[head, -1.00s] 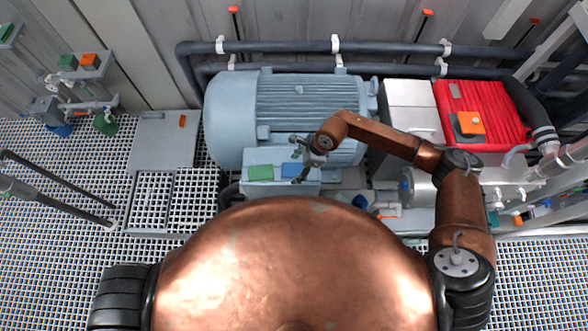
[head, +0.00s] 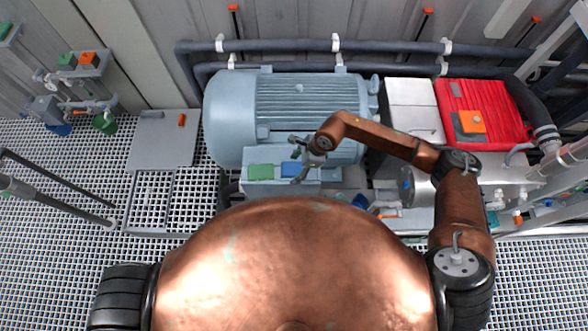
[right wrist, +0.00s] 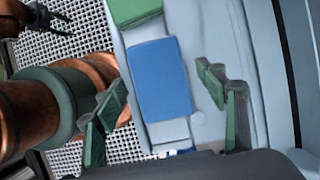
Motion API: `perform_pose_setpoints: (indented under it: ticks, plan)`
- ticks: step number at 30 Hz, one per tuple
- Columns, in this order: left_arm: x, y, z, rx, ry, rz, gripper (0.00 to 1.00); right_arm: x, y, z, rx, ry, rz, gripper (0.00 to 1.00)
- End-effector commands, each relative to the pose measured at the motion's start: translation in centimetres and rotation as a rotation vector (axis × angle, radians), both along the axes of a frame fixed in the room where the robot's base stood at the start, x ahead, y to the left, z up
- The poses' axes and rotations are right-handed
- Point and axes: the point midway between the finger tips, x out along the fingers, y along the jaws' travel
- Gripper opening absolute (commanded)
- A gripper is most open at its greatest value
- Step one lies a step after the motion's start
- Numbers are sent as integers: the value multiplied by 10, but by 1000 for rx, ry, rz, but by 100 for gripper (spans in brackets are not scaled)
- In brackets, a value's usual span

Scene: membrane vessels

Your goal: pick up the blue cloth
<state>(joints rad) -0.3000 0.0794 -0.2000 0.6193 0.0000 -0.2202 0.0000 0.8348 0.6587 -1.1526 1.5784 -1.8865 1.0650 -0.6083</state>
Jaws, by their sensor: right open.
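The blue cloth (head: 291,169) lies flat on the light blue-grey box in front of the motor. It shows as a blue rectangle in the right wrist view (right wrist: 160,78). My right gripper (head: 301,160) is over the cloth and partly covers it in the head view. In the right wrist view its two green fingers (right wrist: 160,85) are spread apart, one to each side of the cloth, with nothing between them held.
A green cloth (head: 260,172) lies on the same box, left of the blue one. The large motor (head: 295,110) stands right behind. A red ribbed cover (head: 485,115) with an orange item is at the right. Dark pipes (head: 320,47) run along the wall.

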Motion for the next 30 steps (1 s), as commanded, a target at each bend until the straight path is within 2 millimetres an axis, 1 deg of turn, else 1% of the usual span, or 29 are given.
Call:
perform_pose_setpoints:
  ticks: [8, 27, 30]
  plan:
    - [0, 0, 0, 0, 0, 0, 40, 0, 0, 0, 0, 0, 0, 65]
    - [0, 0, 0, 0, -1, 0, 40, 0, 0, 0, -1, 0, 0, 22]
    - [0, 0, 0, 0, -1, 0, 40, 0, 0, -1, -1, 0, 0, 20]
